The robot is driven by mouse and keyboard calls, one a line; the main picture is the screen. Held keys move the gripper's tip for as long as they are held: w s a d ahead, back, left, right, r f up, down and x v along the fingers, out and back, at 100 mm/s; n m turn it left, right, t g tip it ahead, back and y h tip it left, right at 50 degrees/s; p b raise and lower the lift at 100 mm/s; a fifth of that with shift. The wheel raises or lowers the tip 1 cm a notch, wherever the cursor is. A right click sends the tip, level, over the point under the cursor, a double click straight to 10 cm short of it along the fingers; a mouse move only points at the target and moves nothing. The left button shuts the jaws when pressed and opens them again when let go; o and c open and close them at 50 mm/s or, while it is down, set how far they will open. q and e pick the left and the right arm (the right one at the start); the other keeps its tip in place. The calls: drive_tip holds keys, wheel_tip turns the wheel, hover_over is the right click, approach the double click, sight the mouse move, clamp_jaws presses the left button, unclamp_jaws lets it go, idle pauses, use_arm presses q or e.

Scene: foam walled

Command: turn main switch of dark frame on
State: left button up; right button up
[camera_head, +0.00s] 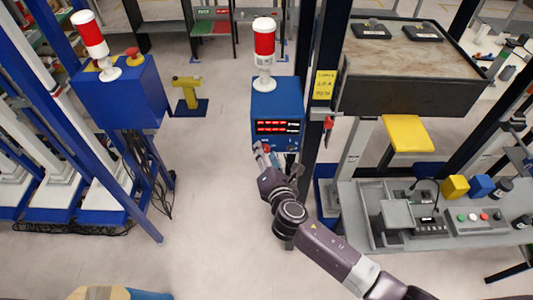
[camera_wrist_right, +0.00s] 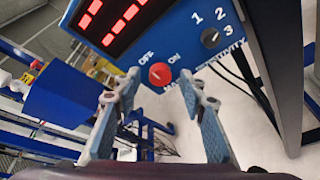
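A blue control box (camera_head: 277,101) with red digit displays stands beside the dark frame (camera_head: 325,75), under a red and white beacon lamp. In the right wrist view its face shows a red rotary switch (camera_wrist_right: 160,74) between the labels OFF and ON. I cannot tell clearly which label the knob points to. My right gripper (camera_head: 279,163) is just below the box's face in the head view. In the wrist view its two fingers are spread apart, with the red switch beyond the gap between the tips, and nothing is held. My left gripper is not in view.
A second blue box (camera_head: 120,95) with a beacon stands at the left. A grey workbench (camera_head: 350,205) is at the right. Floor between is open.

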clamp_jaws()
drive_tip(key=shift+f+m+b, duration=0.25)
drive_tip(key=shift+m+b, duration=0.25)
drive_tip(key=shift+b, duration=0.45)
drive_tip(key=shift+d+f+m+t+y+b, duration=0.15)
drive_tip(key=shift+m+t+y+b, duration=0.5)
drive_tip(key=shift+m+b, duration=2.4)
drive_tip(key=shift+a+f+m+t+y+b, duration=0.15)
drive_tip(key=shift+m+t+b, duration=0.85)
drive_tip(key=shift+m+b, duration=2.05)
drive_tip(key=shift+d+f+m+t+y+b, duration=0.15)
drive_tip(key=shift+m+t+y+b, duration=1.05)
drive_tip(key=shift+b, duration=3.2)
drive_tip(key=shift+r+m+g+h, duration=0.1)
drive_tip(key=shift+m+g+h, duration=0.25)
drive_tip(key=shift+m+h, duration=0.3)
